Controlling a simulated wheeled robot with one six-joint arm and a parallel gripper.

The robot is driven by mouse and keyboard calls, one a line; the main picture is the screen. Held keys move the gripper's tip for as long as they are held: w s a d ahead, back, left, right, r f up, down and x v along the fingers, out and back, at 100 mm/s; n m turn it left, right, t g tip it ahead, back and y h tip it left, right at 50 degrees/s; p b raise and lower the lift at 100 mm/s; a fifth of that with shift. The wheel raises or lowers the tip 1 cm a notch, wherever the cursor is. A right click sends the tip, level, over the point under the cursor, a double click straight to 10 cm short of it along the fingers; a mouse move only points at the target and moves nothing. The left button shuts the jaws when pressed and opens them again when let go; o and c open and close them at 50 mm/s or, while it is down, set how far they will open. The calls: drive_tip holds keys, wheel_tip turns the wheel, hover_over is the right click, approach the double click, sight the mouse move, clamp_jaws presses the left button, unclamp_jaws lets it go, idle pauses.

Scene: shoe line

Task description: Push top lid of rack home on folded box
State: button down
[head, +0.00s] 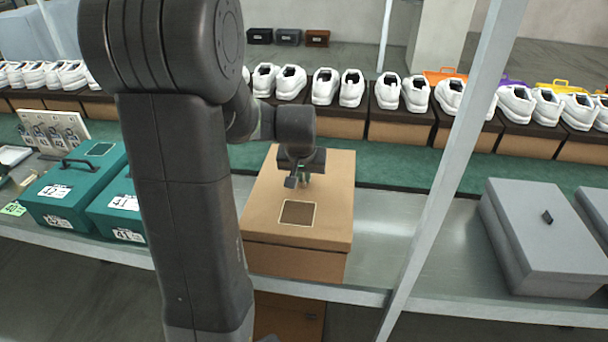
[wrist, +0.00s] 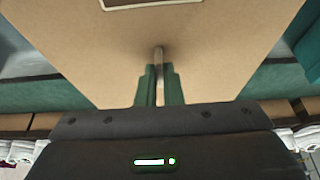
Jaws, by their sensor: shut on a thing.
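The brown cardboard box (head: 295,262) stands on the metal shelf with its brown lid (head: 330,205) on top. The lid's rim overlaps the upper walls of the box; whether it is fully down, I cannot tell. A dark square label with a pale border (head: 298,213) is on the lid. My gripper (head: 303,181) is over the lid's far half. The box walls are hidden in the wrist view.
Green boxes (head: 75,188) with number labels stand to the left. A grey lidded box (head: 550,235) stands to the right, past a slanted metal post (head: 440,200). White shoes (head: 338,87) on brown boxes line the back. Bare shelf (head: 385,235) lies right of the brown box.

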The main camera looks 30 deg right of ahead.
drive_tip(key=shift+s+a, duration=0.1)
drive_tip(key=shift+f+b, duration=1.75)
drive_tip(key=shift+f, duration=0.3)
idle(0.4)
drive_tip(key=c, duration=1.5)
unclamp_jaws()
drive_tip(key=v, duration=1.4)
drive_tip(key=shift+p, duration=0.3)
drive_tip(key=shift+f, duration=0.1)
drive_tip(key=x, duration=1.3)
drive_tip(key=shift+f, duration=0.35)
drive_tip(key=shift+r, duration=0.15)
